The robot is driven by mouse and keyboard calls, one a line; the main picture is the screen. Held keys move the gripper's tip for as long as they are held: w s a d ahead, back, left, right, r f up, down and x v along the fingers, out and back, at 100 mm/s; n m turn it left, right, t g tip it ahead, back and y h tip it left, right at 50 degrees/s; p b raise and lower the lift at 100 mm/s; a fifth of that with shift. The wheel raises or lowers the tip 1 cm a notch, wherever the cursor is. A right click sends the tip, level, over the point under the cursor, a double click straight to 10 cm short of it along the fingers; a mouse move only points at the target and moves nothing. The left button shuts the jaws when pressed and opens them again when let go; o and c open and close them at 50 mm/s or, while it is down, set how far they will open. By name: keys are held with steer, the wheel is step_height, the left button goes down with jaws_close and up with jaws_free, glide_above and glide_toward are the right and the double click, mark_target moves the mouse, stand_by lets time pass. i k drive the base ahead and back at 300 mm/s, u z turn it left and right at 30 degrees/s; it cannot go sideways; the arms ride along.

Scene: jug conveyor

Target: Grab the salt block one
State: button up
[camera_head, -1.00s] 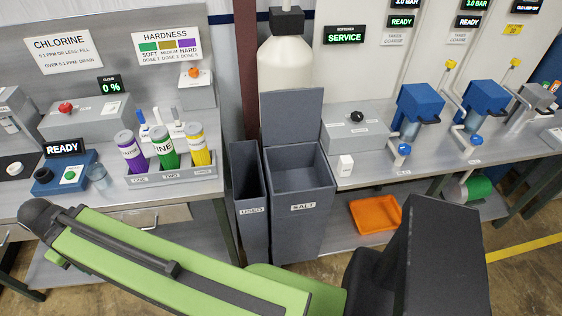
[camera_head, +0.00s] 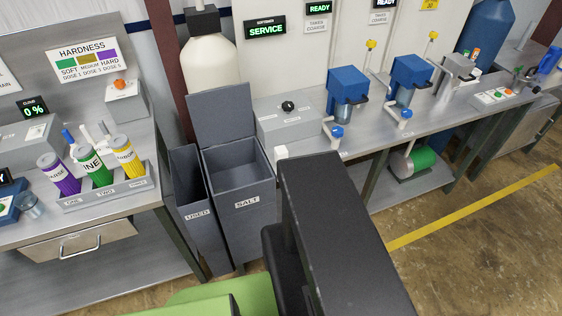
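The grey bin labelled SALT (camera_head: 246,205) stands open on the floor, its lid (camera_head: 222,115) raised behind it. I see its grey inner walls but can make out no block inside; the bottom is partly hidden by the front wall. The dark end of my arm (camera_head: 335,225) fills the lower middle, in front and right of the bin. No fingertips show, so its opening cannot be seen.
A narrow grey bin labelled USED (camera_head: 195,215) stands left of the SALT bin. The bench (camera_head: 360,160) on the right carries blue machines (camera_head: 347,85). The left bench holds purple, green and yellow cylinders (camera_head: 97,165). Open floor (camera_head: 480,250) lies at the right.

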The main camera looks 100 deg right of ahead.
mark_target(280, 152)
steer(key=u, duration=0.1)
steer(key=k, duration=1.05)
steer(key=z, duration=0.5)
